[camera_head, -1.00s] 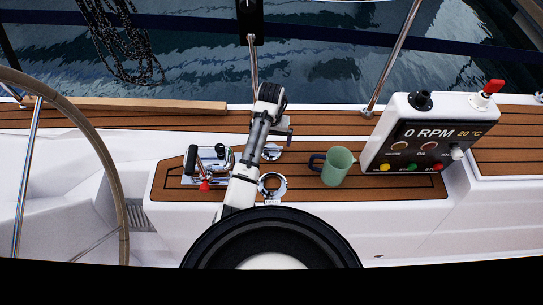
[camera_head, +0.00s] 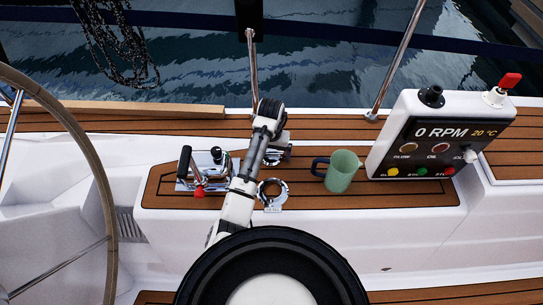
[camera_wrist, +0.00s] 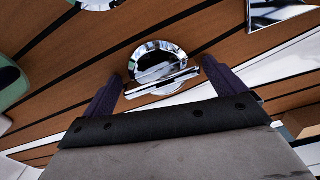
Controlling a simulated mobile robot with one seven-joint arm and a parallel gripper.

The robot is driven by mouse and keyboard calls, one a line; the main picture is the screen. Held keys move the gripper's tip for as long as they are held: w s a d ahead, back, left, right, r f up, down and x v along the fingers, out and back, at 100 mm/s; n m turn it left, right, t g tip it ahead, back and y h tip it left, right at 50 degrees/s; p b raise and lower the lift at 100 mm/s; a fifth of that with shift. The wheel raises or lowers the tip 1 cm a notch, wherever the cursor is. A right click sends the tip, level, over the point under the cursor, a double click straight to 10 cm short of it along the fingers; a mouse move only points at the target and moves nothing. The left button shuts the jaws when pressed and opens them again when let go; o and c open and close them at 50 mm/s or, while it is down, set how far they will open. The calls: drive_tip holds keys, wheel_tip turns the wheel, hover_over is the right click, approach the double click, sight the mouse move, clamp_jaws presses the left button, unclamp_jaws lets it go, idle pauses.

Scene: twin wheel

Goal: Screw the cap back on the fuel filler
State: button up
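The cap (camera_wrist: 155,66), a round chrome disc with a raised bar across it, lies on the wooden deck in the wrist view. My gripper (camera_wrist: 163,72) is open, with one dark finger on each side of the cap's near edge. I cannot tell whether the fingers touch it. In the head view my gripper (camera_head: 277,143) is low over the cap and mostly hides it. The fuel filler (camera_head: 272,181), a chrome ring with an open hole, is set in the deck nearer my base. Part of a chrome ring also shows at the wrist view's top edge.
A green mug (camera_head: 341,172) stands right of the filler. A throttle lever unit (camera_head: 203,170) with a red knob is to the left. The engine panel (camera_head: 440,133) rises at the right, and the steering wheel (camera_head: 75,130) is at the far left. Rails and water lie behind.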

drive_tip(key=c, duration=0.8)
wheel_tip(320, 180, up, 5)
drive_tip(key=p, duration=0.5)
drive_tip(key=shift+r, duration=0.1)
drive_tip(key=shift+c, duration=0.2)
drive_tip(key=o, duration=0.5)
drive_tip(key=c, duration=0.5)
